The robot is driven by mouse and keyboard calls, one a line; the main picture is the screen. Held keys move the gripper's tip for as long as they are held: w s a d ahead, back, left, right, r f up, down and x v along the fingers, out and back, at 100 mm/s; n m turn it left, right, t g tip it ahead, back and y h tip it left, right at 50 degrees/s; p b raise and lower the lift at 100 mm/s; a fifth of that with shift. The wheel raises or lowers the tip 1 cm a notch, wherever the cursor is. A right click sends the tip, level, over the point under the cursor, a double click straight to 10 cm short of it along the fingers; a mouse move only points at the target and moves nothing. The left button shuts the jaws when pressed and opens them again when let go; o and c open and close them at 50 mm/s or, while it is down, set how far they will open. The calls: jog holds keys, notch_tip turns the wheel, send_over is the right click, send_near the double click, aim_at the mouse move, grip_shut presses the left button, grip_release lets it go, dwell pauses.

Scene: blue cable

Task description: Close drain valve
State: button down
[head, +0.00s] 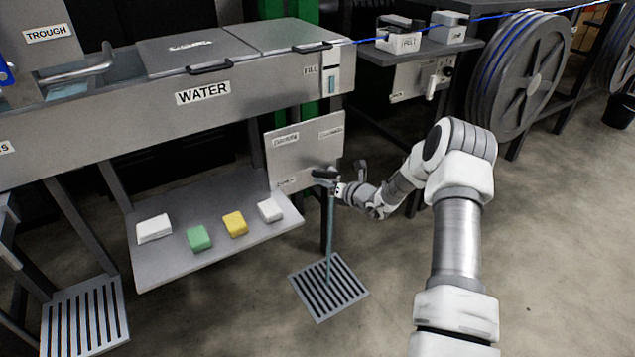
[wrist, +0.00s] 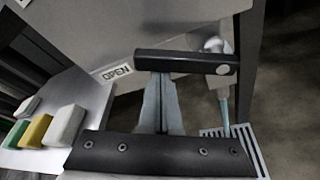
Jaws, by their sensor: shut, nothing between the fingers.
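The drain valve has a dark lever handle (head: 325,173) in front of a grey panel below the water tank. In the wrist view the handle (wrist: 185,62) lies nearly level across the picture, beside an OPEN label (wrist: 116,71). My gripper (wrist: 160,80) is shut and empty. Its fingertips meet the handle's lower edge in the picture; I cannot tell whether they touch it. In the head view my gripper (head: 340,187) is just right of the valve.
A floor grate (head: 328,286) lies under the pipe. A grey shelf (head: 160,270) at left holds white, green and yellow blocks. The labelled panel (head: 305,150) stands behind the valve. A large cable reel (head: 518,75) is at back right. The floor at right is mostly clear.

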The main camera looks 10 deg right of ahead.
aim_at(329, 172)
jog(key=shift+w+d+r+m+y+p, duration=0.1)
jog(key=shift+d+r+m+y+p, duration=0.2)
jog(key=shift+r+m+p, duration=0.2)
jog(key=shift+w+d+r+m+y+p, duration=0.15)
jog(key=shift+r+m+y+p, duration=0.25)
jog(key=shift+r+m, duration=0.2)
jog(key=shift+d+r+m+y+p, duration=0.4)
jog(key=shift+d+r+m, duration=0.1)
jog(key=shift+m, duration=0.6)
jog(key=d+m, duration=0.1)
jog(key=d+r+m+y, duration=0.1)
jog(key=m, duration=0.1)
jog(key=w+d+m+t, duration=0.1)
jog(key=shift+r+y, duration=0.3)
jog(key=shift+r, duration=0.1)
jog(key=shift+w+d, duration=0.1)
